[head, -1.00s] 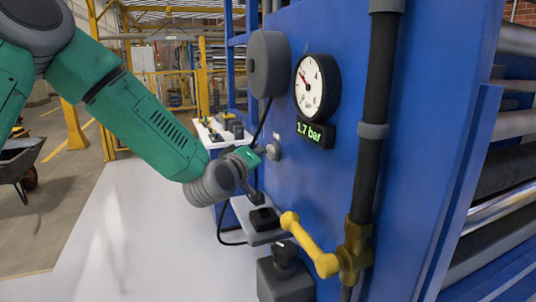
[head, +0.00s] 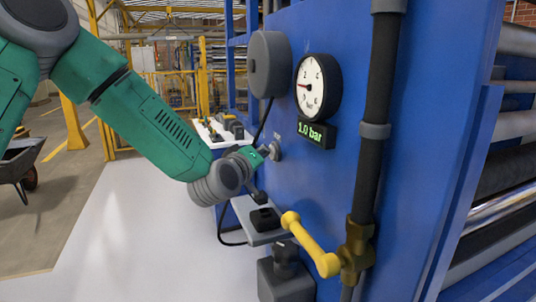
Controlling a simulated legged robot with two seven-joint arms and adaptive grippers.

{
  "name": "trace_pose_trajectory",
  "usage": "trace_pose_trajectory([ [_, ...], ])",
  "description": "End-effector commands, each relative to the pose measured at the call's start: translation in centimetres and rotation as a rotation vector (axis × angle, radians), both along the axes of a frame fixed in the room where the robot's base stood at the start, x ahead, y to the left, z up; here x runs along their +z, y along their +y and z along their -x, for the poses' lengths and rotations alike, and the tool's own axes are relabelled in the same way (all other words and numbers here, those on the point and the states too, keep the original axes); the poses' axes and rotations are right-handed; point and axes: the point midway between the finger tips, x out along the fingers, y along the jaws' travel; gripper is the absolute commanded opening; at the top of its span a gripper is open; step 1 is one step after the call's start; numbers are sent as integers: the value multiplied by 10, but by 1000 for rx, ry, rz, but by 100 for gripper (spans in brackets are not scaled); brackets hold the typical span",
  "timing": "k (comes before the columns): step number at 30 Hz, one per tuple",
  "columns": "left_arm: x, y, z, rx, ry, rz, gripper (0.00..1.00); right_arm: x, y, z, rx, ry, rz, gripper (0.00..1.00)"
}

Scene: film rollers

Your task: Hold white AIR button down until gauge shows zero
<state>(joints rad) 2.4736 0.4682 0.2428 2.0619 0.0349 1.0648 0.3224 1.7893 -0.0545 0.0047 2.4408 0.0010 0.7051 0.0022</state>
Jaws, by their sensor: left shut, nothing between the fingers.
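The round gauge (head: 311,86) is on the blue panel, its red needle pointing left. The green display (head: 316,132) under it reads 1.0 bar. My left gripper (head: 266,152) is shut, with its tip at the button fitting (head: 276,150) on the panel, left of and below the gauge. The tip appears to touch the button. The gripper hides most of the button's face, so its white colour does not show. My right gripper is not in view.
A yellow valve lever (head: 308,244) sits on the dark vertical pipe (head: 378,100) right of the gripper. A grey round housing (head: 268,64) sticks out above it. A small grey shelf (head: 258,226) is below, and metal rollers (head: 490,210) are at the right.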

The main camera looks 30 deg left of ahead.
Motion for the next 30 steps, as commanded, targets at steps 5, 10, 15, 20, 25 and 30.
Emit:
trace_pose_trajectory([
  [5, 0, 5, 7, -1, 1, 0, 0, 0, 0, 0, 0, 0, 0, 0],
  [10, 0, 10, 14, -1, 0, 1, 0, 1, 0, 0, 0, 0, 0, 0],
  [15, 0, 12, 14, -1, -1, 1, 0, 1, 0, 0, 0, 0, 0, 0],
  [20, 0, 12, 15, 0, 0, 1, 0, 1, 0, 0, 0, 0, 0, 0],
  [25, 1, 21, 24, 1, -1, 2, 0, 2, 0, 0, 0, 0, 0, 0],
  [30, 1, 32, 37, 1, -1, 2, 0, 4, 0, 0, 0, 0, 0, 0],
])
